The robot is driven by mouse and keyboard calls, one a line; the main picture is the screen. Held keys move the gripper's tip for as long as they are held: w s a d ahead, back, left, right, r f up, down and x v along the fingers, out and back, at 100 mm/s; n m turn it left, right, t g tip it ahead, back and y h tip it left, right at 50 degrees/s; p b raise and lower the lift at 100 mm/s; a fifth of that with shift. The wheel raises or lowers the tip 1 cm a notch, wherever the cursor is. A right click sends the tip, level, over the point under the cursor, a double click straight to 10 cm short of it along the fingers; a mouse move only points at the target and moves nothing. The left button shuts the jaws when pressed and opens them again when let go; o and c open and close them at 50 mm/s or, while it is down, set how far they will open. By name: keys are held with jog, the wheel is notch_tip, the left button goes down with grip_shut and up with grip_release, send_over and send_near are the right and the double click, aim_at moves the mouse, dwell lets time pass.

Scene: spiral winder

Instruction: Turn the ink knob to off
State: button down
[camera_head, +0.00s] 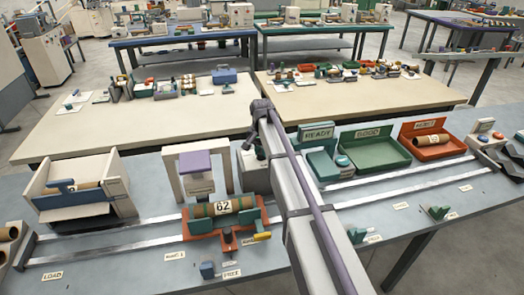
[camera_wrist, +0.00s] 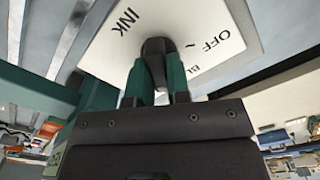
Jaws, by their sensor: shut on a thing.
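The dark ink knob (camera_wrist: 156,47) sits on a white plate (camera_wrist: 95,45) marked INK and OFF in the wrist view. A third marking, starting with "BL", is cut off by my finger or the gripper body. My gripper (camera_wrist: 157,78) has two green fingers closed on the knob's sides. Which marking the knob points at, I cannot tell. In the head view my gripper (camera_head: 256,143) is small and dark at the arm's end, over a grey box (camera_head: 254,172) behind the bench rail; the knob is hidden there.
A white frame with a purple block (camera_head: 196,172) stands left of the grey box. In front, an orange cradle (camera_head: 205,226) holds a tube marked 62 (camera_head: 222,207). Green GOOD (camera_head: 375,155) and orange REJECT (camera_head: 440,150) trays lie right of my arm.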

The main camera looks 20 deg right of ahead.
aim_at(261, 150)
jog(key=n, duration=0.6)
jog(key=shift+a+n, duration=0.1)
jog(key=shift+n, duration=0.2)
dwell(0.4)
jog(key=c, duration=1.1)
grip_release()
notch_tip(261, 150, up, 11)
jog(key=p, duration=1)
jog(key=shift+f+p, duration=0.1)
jog(key=shift+p, duration=0.3)
